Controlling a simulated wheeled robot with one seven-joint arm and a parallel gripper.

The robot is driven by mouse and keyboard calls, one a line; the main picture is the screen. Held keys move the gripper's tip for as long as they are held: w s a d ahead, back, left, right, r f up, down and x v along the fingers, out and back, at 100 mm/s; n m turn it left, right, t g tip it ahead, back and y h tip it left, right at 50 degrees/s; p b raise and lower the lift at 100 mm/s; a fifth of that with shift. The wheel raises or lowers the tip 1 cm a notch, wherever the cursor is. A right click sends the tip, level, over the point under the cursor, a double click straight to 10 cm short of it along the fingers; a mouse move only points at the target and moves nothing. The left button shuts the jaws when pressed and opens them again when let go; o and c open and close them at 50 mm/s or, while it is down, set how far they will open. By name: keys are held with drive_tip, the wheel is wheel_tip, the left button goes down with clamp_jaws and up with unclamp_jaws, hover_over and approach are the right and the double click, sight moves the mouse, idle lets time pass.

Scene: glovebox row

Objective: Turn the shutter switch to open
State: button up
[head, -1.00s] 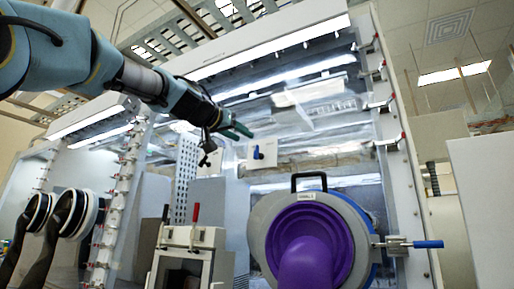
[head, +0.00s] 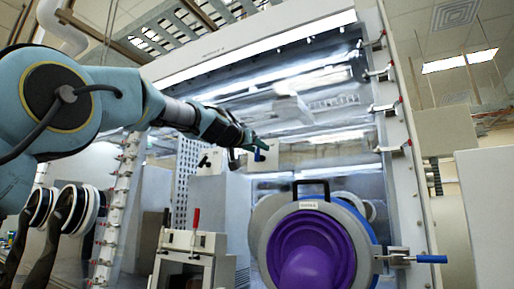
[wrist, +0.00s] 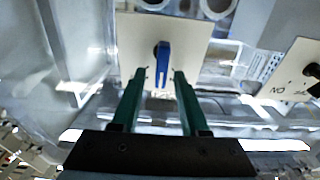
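A switch with a blue handle (wrist: 163,62) is mounted on a cream plate (wrist: 192,36) in the wrist view. The handle points towards my gripper in that picture. In the head view the blue handle (head: 259,154) shows just below my fingertips. My gripper (wrist: 160,74) is open, its two green fingers on either side of the handle's lower end in the wrist view. I cannot tell whether they are deep enough to be around it; no contact shows. In the head view my gripper (head: 262,145) is in front of the panel. No shutter label can be read.
A second plate (wrist: 289,68) with a black knob (wrist: 313,71) and "ON" lettering is right of the blue switch in the wrist view. A purple glove port (head: 309,247) with a black handle stands below. A red-handled box (head: 190,243) is at lower middle.

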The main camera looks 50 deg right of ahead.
clamp_jaws()
drive_tip(key=shift+n, duration=0.4)
drive_tip(key=shift+w+a+f+n+t+y+p, duration=0.15)
drive_tip(key=shift+n+p, duration=0.35)
drive_tip(key=shift+n, duration=0.65)
drive_tip(key=shift+w+r+n+t+y+p, duration=0.1)
drive_tip(key=shift+w+n+t+p, duration=0.3)
drive_tip(key=shift+n, duration=0.7)
drive_tip(key=shift+w+a+f+n+t+y+p, duration=0.1)
drive_tip(key=shift+n+p, duration=0.45)
drive_tip(key=shift+n, duration=0.6)
drive_tip(key=shift+f, duration=0.1)
drive_tip(key=shift+o, duration=0.2)
unclamp_jaws()
drive_tip(key=shift+a, duration=0.1)
drive_tip(key=b+v, duration=0.6)
drive_tip(key=v, duration=0.4)
drive_tip(key=shift+a, duration=0.3)
